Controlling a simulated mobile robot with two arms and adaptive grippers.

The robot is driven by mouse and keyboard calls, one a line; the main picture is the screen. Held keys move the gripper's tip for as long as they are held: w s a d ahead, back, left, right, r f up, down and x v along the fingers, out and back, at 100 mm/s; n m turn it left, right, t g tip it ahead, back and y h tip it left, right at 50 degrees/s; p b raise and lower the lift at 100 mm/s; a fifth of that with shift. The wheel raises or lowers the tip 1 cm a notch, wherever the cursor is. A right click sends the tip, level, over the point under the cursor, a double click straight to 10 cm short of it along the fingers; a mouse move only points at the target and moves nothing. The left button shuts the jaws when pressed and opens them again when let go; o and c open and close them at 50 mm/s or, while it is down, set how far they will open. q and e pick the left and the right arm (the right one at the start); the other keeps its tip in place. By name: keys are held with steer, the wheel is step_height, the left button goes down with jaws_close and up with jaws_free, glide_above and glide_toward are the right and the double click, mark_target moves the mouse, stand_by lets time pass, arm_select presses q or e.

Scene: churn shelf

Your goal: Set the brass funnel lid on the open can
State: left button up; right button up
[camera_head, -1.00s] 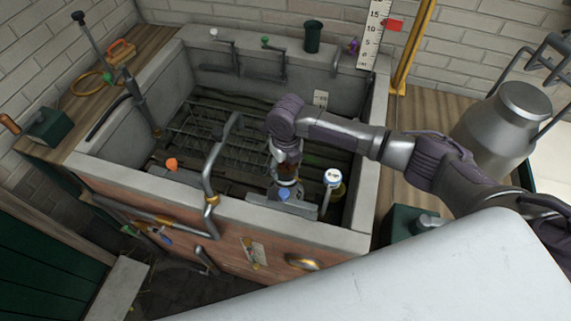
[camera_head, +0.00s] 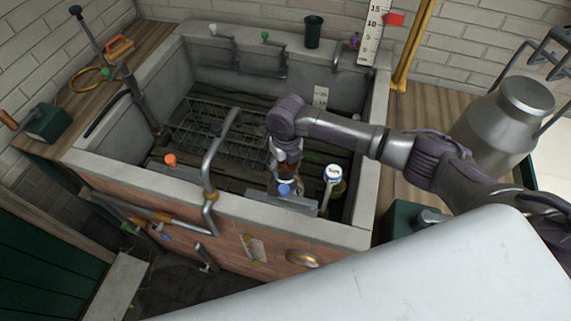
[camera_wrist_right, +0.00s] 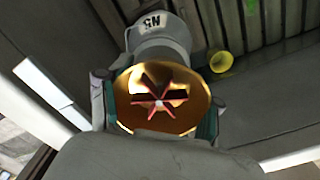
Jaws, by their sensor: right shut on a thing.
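The brass funnel lid (camera_wrist_right: 135,88) is a round gold bowl with red spokes inside, in the middle of the right wrist view. My right gripper (camera_wrist_right: 158,108) is shut on it, with a finger at each side of the rim. A grey can (camera_wrist_right: 158,48) with dark lettering shows just behind the lid and is partly covered by it; its mouth is hidden, and I cannot tell if the two touch. In the head view my right gripper (camera_head: 285,168) points down inside the trough near its front wall, and its arm hides most of the lid and can. My left gripper is not in view.
The stone trough (camera_head: 300,226) surrounds the gripper, with a wire rack (camera_head: 205,135) to the left. A yellow cup (camera_wrist_right: 221,62) lies beside the can. A metal churn (camera_head: 500,125) stands right.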

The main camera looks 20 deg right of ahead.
steer(key=o, duration=1.8)
step_height(320, 180, up, 12)
steer(key=shift+f, duration=0.1)
steer(key=shift+s, duration=0.1)
